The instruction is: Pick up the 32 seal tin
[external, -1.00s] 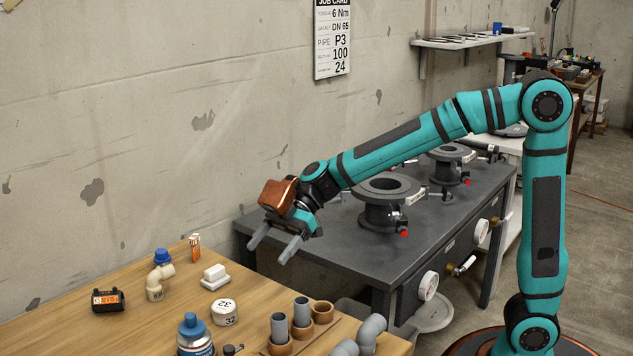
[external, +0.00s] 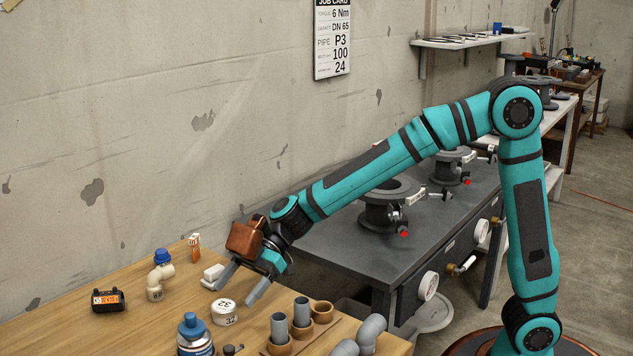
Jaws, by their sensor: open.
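The 32 seal tin (external: 224,313) is a short round white tin marked 32 on its lid and side. It stands on the wooden table, behind a blue-capped can. My gripper (external: 237,290) is open and empty. Its two grey fingers point down and to the left, just above and behind the tin. The fingertips look apart from the tin, though the exact gap cannot be told from this view.
Near the tin are a white block (external: 211,273), a blue-capped can (external: 194,338), and a rack of grey pipes in brown sockets (external: 301,311). Grey elbows (external: 371,331) lie right.

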